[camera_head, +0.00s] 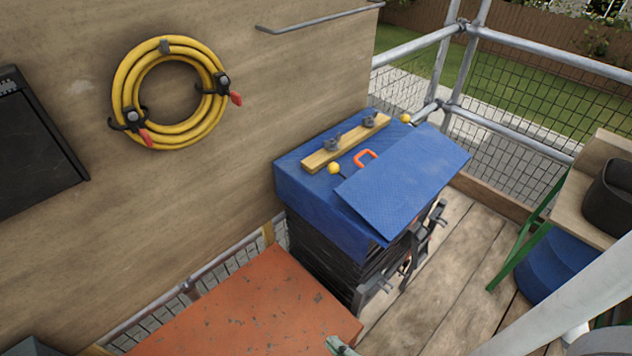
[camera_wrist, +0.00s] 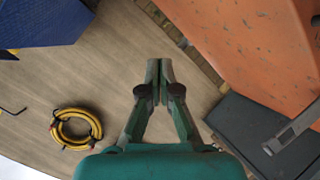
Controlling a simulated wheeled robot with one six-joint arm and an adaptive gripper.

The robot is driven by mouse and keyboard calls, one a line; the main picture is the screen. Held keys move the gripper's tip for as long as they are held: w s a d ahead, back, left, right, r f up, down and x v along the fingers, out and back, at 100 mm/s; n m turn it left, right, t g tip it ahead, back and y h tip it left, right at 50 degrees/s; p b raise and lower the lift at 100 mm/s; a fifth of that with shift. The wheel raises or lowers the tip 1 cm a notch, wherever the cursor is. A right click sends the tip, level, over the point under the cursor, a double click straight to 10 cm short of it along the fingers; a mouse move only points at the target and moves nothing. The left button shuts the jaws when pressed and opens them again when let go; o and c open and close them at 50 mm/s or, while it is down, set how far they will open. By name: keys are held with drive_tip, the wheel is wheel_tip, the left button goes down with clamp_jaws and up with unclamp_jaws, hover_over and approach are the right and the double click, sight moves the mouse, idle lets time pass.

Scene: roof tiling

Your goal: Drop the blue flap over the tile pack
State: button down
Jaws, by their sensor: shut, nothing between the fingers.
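The blue flap (camera_head: 405,180) is a flat panel over the right part of the blue cover (camera_head: 300,185) on top of the tile pack. It looks slightly tilted, and its orange handle (camera_head: 365,156) is at its back left edge. The tile pack (camera_head: 325,250) stands below in dark wrap, with its right side partly bare. A blue surface (camera_wrist: 45,22) shows at the upper left in the wrist view. My gripper (camera_wrist: 160,75) is shut and empty, apart from the flap. Only a green bit of it shows at the bottom edge of the head view.
A wooden batten (camera_head: 345,143) with clamps lies on the cover, near two yellow knobs. A worn orange surface (camera_head: 240,310) is in front of the pack. Dark brackets (camera_head: 410,255) stand at its right. A yellow hose (camera_head: 165,92) hangs on the wall. Plank floor (camera_head: 450,280) is clear.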

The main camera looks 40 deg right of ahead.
drive_tip(key=w+d+n+g+h, duration=0.1)
drive_tip(key=w+d+n+h, duration=0.25)
drive_tip(key=w, duration=0.65)
drive_tip(key=n+g+h, duration=0.4)
drive_tip(key=g+h, duration=0.3)
drive_tip(key=g, duration=0.2)
approach(324, 186)
wheel_tip(324, 186, up, 3)
drive_tip(key=x, duration=1)
drive_tip(key=shift+r, duration=0.1)
